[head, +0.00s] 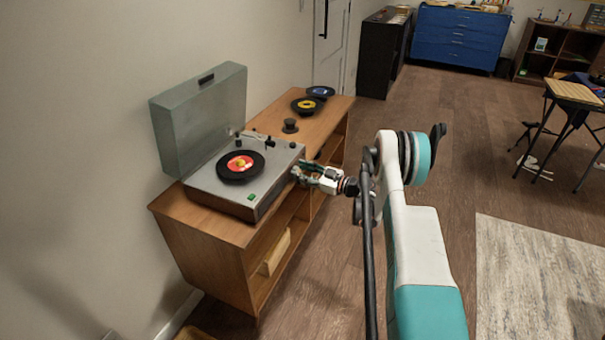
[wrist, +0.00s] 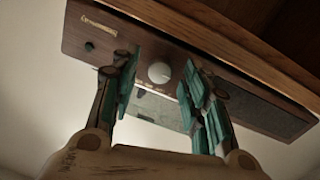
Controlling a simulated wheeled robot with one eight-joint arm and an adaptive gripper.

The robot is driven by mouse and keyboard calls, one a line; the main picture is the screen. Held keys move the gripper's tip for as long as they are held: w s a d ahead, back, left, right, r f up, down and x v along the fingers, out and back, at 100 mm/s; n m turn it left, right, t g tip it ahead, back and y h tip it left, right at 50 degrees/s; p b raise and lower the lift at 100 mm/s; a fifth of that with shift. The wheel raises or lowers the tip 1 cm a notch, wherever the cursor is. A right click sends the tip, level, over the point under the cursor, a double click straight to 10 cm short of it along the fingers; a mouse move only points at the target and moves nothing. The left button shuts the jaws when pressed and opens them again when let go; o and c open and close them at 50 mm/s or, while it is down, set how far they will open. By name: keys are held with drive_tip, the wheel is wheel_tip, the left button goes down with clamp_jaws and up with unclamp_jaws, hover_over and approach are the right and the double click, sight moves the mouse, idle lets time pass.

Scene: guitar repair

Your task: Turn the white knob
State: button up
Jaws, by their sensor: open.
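The white knob (wrist: 159,72) is a small round dial on the wood-toned front panel (wrist: 85,27) of the record player. In the wrist view it shows between the two open teal-padded fingers of my gripper (wrist: 160,84), with space on both sides. I cannot tell how far the fingertips are from the panel. In the head view my gripper (head: 303,174) is beside the right front side of the grey record player (head: 216,190), and the knob is hidden there. Nothing is held.
The record player stands on a wooden cabinet (head: 185,215) with its clear lid (head: 200,115) raised and a record (head: 240,165) on the platter. A dark round object (head: 290,125) and loose records (head: 307,105) lie farther back. The floor (head: 330,250) in front of the cabinet is open.

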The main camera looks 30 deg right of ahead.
clamp_jaws()
